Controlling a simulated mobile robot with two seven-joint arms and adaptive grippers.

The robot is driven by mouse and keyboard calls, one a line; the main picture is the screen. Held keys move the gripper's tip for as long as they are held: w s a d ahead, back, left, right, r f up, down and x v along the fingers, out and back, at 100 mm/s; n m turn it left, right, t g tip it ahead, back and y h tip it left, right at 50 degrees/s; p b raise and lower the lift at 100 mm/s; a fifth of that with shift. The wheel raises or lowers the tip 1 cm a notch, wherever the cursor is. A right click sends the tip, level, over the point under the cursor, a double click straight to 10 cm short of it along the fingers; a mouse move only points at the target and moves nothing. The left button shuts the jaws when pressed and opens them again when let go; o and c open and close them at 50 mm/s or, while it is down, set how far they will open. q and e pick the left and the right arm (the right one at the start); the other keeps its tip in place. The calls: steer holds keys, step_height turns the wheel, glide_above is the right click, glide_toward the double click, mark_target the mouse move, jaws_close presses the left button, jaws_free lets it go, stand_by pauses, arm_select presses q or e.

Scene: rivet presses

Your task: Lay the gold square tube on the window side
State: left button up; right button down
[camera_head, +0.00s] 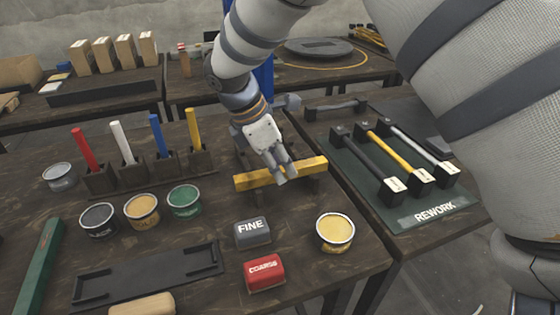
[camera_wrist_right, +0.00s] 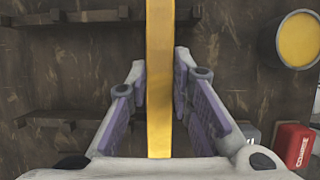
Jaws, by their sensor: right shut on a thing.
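The gold square tube (camera_head: 301,169) lies roughly level across the right part of the near table, over dark supports (camera_head: 258,196). I cannot tell whether it touches them. My right gripper (camera_head: 281,177) is shut on its middle from above. In the right wrist view the tube (camera_wrist_right: 160,60) runs up the picture between the two fingers (camera_wrist_right: 161,95), with dark rails (camera_wrist_right: 70,115) to its left. The middle of the tube is partly hidden by the fingers in the head view. My left gripper is not in view. No window shows.
An open yellow tin (camera_head: 335,232), a grey FINE block (camera_head: 253,232) and a red COARSE block (camera_head: 264,272) stand nearby. A dark tray (camera_head: 150,277) lies front left. The green REWORK mat (camera_head: 425,214) on the right table bears several bars. Coloured sticks stand at the left.

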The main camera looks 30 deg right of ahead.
steer(key=c, duration=1.4)
jaws_free()
steer(key=shift+c, duration=0.2)
steer(key=s+v, duration=0.1)
steer(key=v, duration=1.2)
steer(key=shift+w, duration=0.4)
